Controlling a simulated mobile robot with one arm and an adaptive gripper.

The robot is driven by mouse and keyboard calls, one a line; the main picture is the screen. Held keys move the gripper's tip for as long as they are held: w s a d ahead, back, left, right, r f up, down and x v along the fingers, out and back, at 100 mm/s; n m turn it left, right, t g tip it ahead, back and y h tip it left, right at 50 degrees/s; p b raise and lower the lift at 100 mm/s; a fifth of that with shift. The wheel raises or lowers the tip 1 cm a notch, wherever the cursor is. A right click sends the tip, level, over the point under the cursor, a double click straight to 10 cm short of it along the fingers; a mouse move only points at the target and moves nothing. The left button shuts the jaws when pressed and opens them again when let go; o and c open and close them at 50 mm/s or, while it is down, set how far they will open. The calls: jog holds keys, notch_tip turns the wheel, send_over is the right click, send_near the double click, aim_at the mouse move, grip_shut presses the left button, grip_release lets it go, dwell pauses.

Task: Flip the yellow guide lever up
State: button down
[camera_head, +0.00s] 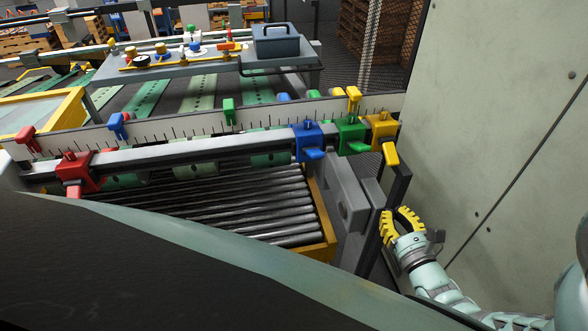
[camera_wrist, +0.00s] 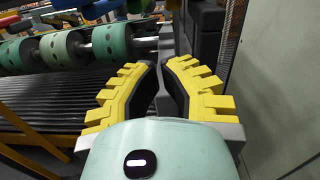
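The yellow guide lever is on a yellow clamp block (camera_head: 381,128) at the right end of the front rail in the head view. Its yellow lever (camera_head: 390,153) hangs down from the block. My gripper (camera_head: 393,209) is below the lever and a little to its right, apart from it, beside a dark upright post. Its yellow-ridged fingers bow outward and their tips come close together in the wrist view (camera_wrist: 161,66), with nothing held between them. I cannot make out the yellow lever in the wrist view.
Blue (camera_head: 308,140), green (camera_head: 351,135) and red (camera_head: 78,172) clamps sit on the same front rail (camera_head: 200,150). The dark post (camera_head: 385,215) stands just left of my gripper. A pale wall panel (camera_head: 500,110) is close on the right. Rollers (camera_head: 240,205) lie below the rail.

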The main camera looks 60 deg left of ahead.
aim_at(390, 152)
jog(key=r, duration=0.1)
jog(key=t, duration=0.1)
jog(key=w+r+m+y, duration=0.1)
jog(key=shift+d+r, duration=0.3)
jog(key=shift+r, duration=0.05)
jog(key=b+x, duration=0.1)
jog(key=x, duration=0.9)
jog(key=shift+s+r, duration=0.1)
jog(key=shift+r+p, duration=0.2)
jog(key=shift+p, duration=0.2)
